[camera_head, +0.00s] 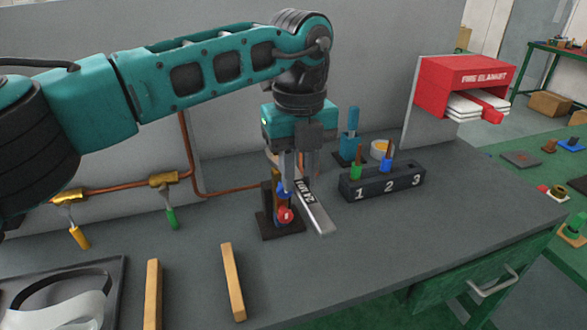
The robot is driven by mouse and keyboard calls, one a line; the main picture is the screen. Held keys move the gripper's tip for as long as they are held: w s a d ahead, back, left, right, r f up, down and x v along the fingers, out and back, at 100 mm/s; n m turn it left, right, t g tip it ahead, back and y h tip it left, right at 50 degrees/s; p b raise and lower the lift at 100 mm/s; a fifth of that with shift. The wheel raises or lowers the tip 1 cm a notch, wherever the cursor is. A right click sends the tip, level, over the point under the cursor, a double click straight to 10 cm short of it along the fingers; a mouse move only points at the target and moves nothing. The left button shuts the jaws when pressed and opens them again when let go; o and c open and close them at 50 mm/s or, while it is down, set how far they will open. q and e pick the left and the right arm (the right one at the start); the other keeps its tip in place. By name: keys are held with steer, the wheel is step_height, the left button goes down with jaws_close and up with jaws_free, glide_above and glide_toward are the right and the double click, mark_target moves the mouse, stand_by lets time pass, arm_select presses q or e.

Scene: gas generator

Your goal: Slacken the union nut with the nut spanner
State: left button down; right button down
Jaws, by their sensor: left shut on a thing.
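My left gripper (289,187) points down over the bench and is shut on the upper end of a silver flat bar with a dark label, apparently the nut spanner (317,212). The spanner slants down toward the front right, beside a small dark stand (283,234) with a brass-coloured upright, a red round part (285,215) and a blue part. The gripper is right at this stand and hides part of it. I cannot make out the union nut, nor whether the spanner's jaw is around it. My right gripper is not in view.
A dark block (382,184) numbered 1 to 3 holds coloured-handled tools to the right. Copper piping with brass valves (163,179) runs along the back left. Two wooden bars (232,282) and a tray (118,283) with a visor are at front left. The right bench top is clear.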

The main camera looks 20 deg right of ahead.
mark_target(312, 203)
arm_select(q)
steer(key=shift+s, duration=0.15)
steer(key=shift+s+b, duration=0.5)
steer(key=shift+s, duration=0.15)
steer(key=shift+s+d+m+b, duration=0.15)
steer(key=shift+s+m+b, duration=0.5)
steer(key=shift+s, duration=1.3)
steer(key=shift+n, duration=0.25)
steer(key=w+a+m+p, duration=0.1)
steer(key=w+a+m, duration=0.2)
steer(key=a+m, duration=0.7)
steer(key=a, duration=0.7)
steer(key=shift+a, duration=0.35)
